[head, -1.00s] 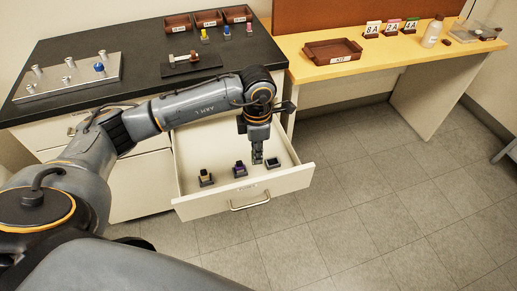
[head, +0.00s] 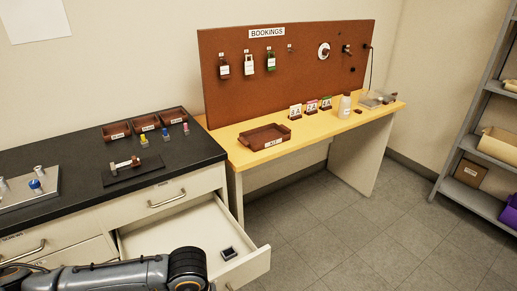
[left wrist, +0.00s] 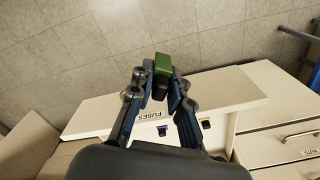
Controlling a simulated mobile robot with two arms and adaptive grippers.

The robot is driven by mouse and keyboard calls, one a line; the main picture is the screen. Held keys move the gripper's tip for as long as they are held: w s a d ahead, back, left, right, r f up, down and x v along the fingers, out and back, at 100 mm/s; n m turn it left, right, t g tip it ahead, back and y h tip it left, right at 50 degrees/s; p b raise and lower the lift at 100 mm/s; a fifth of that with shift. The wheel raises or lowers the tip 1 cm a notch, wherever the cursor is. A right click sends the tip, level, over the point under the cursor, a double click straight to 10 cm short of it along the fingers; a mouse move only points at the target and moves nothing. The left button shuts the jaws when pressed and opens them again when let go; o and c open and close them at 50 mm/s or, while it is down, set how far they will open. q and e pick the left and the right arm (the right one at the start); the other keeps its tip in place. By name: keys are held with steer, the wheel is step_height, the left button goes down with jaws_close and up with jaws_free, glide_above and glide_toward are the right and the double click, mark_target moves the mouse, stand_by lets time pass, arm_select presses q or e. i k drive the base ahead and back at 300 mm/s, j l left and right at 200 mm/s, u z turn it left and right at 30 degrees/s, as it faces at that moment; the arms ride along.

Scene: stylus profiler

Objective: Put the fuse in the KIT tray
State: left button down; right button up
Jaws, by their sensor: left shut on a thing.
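In the left wrist view my left gripper (left wrist: 159,80) is shut on a green fuse (left wrist: 163,64) with a dark lower part. The fuse is held between the fingertips, above the front of the drawer labelled FUSES (left wrist: 120,118). The head view shows only part of my left arm at the bottom; the gripper is out of that picture. The brown KIT tray (head: 264,138) sits on the yellow table, and its inside looks empty. My right gripper is not in view.
The fuse drawer (head: 196,232) stands open with a small dark holder (head: 228,253) visible; a purple piece (left wrist: 162,130) shows in the wrist view. Label cards (head: 311,104) and a white bottle (head: 345,107) stand right of the tray. A shelf (head: 470,165) is at far right.

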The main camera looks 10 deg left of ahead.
mark_target(274, 137)
steer(key=i+l+z, duration=0.35)
steer(key=i, duration=0.2)
steer(key=i+z, duration=0.3)
steer(key=i, duration=0.25)
steer(key=i+l+u, duration=0.25)
steer(key=i, duration=0.3)
steer(key=i+l+u, duration=0.15)
steer(key=i+u, duration=0.15)
steer(key=i, duration=0.2)
